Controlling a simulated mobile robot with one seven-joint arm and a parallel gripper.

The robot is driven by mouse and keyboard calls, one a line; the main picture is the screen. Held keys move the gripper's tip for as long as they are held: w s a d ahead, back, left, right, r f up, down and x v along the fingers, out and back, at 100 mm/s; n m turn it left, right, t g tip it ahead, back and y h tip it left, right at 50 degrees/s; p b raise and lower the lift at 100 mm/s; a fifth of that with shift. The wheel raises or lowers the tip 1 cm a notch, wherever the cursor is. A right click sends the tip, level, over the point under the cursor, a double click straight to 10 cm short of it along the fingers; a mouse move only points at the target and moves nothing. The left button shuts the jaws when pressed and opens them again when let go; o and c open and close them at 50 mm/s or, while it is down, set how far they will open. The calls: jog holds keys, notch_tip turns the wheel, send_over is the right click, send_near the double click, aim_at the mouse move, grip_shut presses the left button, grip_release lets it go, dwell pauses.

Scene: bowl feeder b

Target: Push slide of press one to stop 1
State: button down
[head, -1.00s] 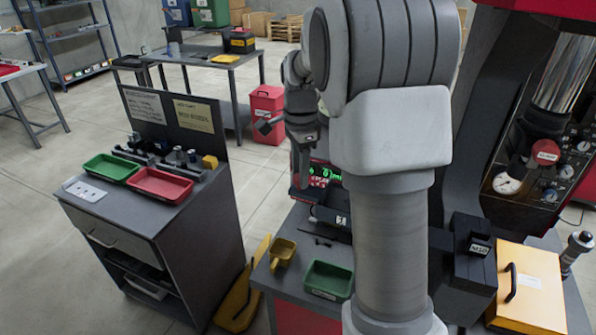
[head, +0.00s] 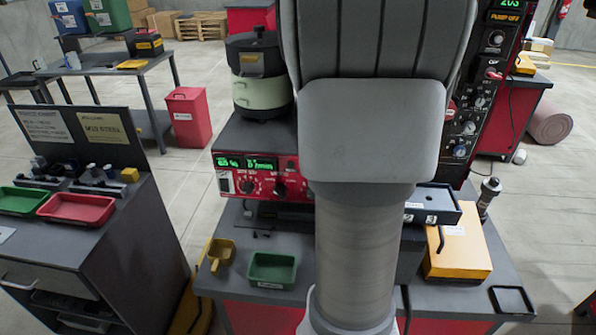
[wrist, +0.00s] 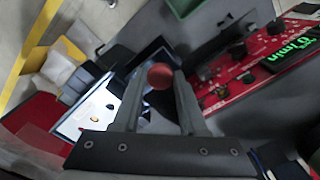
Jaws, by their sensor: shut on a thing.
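In the wrist view, my gripper (wrist: 157,92) has its two fingers closed in on a round red knob (wrist: 160,76), which sits between the fingertips. What the knob is fixed to is mostly hidden by the fingers, so I cannot tell whether it belongs to the slide of press one. A dark body with a bright pale face (wrist: 97,112) lies just left of the fingers. In the head view my own arm hides the gripper and the knob. The slide and stop 1 cannot be made out.
A red control unit (head: 235,185) with green displays carries the bowl feeder (head: 262,85). A green tray (head: 272,269), yellow scoop (head: 221,252) and yellow box (head: 458,252) are on the bench. A tall control panel (head: 480,100) rises at right. A side cabinet (head: 130,240) stands left.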

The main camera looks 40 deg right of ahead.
jog(key=s+d, duration=0.3)
jog(key=shift+s+d, duration=0.25)
jog(key=shift+c, duration=2.2)
grip_release()
jog(key=shift+w, duration=0.1)
jog(key=w+a+p, duration=0.2)
jog(key=w+a, duration=1.9)
notch_tip(320, 180, up, 9)
jog(key=shift+s+d, duration=0.25)
